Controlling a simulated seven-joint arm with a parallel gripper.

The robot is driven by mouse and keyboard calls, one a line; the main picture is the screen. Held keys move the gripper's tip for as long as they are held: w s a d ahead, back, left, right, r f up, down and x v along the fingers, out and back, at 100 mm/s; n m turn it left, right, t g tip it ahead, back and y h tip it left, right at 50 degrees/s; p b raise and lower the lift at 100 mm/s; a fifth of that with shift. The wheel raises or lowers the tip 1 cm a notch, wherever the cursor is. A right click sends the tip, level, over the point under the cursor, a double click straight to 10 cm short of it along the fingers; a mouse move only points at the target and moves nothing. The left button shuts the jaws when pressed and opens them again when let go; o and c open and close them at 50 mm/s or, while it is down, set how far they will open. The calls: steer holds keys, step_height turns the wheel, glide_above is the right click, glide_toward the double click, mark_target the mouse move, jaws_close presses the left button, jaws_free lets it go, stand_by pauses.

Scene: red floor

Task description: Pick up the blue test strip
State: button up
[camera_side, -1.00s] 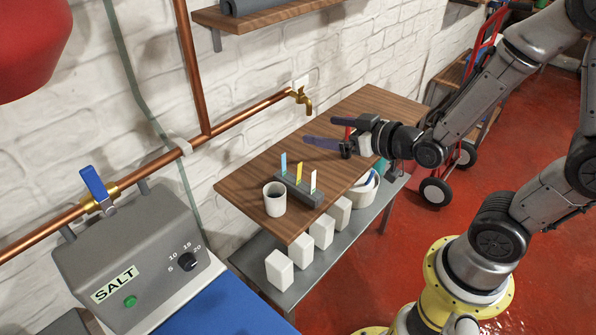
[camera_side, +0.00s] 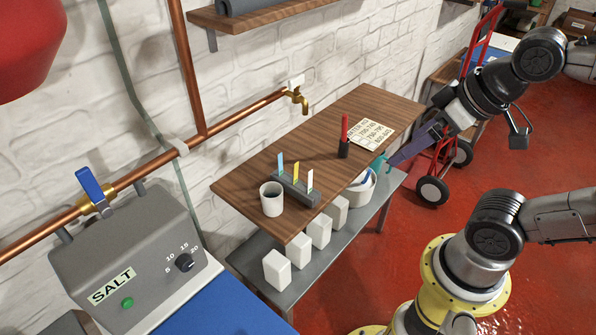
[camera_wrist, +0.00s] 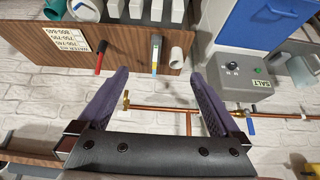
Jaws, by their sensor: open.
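The blue test strip (camera_side: 280,163) stands upright in a dark grey rack (camera_side: 297,190) on the wooden table, at the rack's left end. A yellow strip (camera_side: 296,172) and a white strip (camera_side: 310,180) stand beside it. My gripper (camera_side: 393,160) is beyond the table's right edge, well away from the rack. In the wrist view its two purple fingers (camera_wrist: 160,75) are wide apart with nothing between them. There the rack (camera_wrist: 156,45) appears inverted beyond the fingers, and its strips overlap, so I cannot clearly separate them.
A light cup (camera_side: 272,199) stands close left of the rack. A red pen in a dark holder (camera_side: 344,148) and a printed card (camera_side: 370,133) lie to the right. White blocks (camera_side: 319,231) stand on the lower shelf. A copper tap (camera_side: 299,99) juts from the wall.

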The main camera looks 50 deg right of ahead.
steer(key=shift+s+f, duration=0.25)
steer(key=shift+s, duration=0.15)
steer(key=shift+c, duration=1.1)
steer(key=shift+s+g, duration=0.1)
steer(key=shift+g, duration=0.2)
steer(key=shift+c, duration=1.2)
steer(key=shift+f, duration=0.1)
steer(key=c, duration=0.5)
